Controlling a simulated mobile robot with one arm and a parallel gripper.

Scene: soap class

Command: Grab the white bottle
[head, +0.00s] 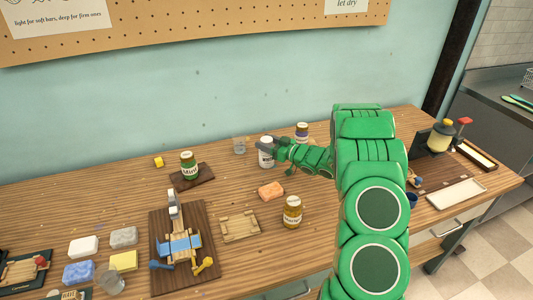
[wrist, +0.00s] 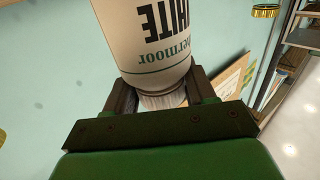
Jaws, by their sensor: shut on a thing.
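The white bottle (head: 266,156) stands near the back of the wooden table in the head view, close to the wall. It fills the top middle of the wrist view (wrist: 148,40), where its label shows "WHITE" upside down. My gripper (head: 262,146) reaches to it from the right in the head view. In the wrist view my gripper's (wrist: 162,92) dark fingers sit on either side of the bottle's narrower ribbed end, shut on it. Whether the bottle's base touches the table is hard to tell.
A clear glass (head: 239,146) stands just left of the bottle, and a purple-labelled jar (head: 302,132) to its right. A green jar (head: 189,165) stands on a dark board. An orange soap (head: 271,190) and a yellow-brown jar (head: 292,212) lie nearer the front.

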